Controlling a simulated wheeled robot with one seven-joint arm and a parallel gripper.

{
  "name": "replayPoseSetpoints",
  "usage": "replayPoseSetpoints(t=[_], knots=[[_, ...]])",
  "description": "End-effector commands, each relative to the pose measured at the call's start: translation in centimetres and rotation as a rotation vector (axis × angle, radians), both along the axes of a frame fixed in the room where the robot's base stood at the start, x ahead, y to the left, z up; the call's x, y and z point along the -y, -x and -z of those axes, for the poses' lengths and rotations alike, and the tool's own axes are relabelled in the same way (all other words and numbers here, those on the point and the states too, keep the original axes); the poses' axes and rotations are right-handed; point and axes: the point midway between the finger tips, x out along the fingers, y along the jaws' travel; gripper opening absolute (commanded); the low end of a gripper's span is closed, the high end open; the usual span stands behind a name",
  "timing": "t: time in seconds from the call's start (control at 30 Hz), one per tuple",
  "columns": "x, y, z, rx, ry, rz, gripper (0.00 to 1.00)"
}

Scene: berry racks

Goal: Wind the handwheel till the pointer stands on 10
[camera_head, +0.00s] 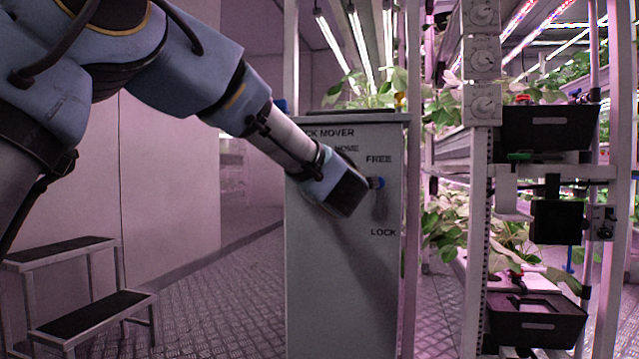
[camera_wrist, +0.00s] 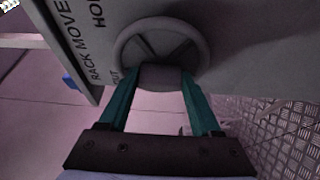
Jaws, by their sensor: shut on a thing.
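The handwheel (camera_wrist: 160,22) is a grey ring with spokes on the panel of the rack mover cabinet (camera_head: 335,285). My gripper (camera_wrist: 158,75) is shut on the wheel's grey handle (camera_wrist: 161,84), at the near side of the rim in the wrist view. In the head view my gripper (camera_head: 345,192) is against the cabinet front and hides the wheel. The lettering "RACK MOVER" and part of "HOME" show on the panel. I cannot make out the pointer or the number 10 in either view.
Plant racks with black trays (camera_head: 545,128) stand at the right. A step stool (camera_head: 85,300) stands at the lower left. The floor between stool and cabinet is clear.

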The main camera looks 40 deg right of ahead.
Motion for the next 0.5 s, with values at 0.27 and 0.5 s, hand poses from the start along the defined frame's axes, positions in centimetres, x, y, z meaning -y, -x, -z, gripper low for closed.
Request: replayPoseSetpoints(t=[0.27,0.5], knots=[[-0.03,-0.07,0.1,0.0,-0.001,-0.001,0.09],[-0.02,-0.05,0.06,0.0,-0.001,-0.001,0.92]])
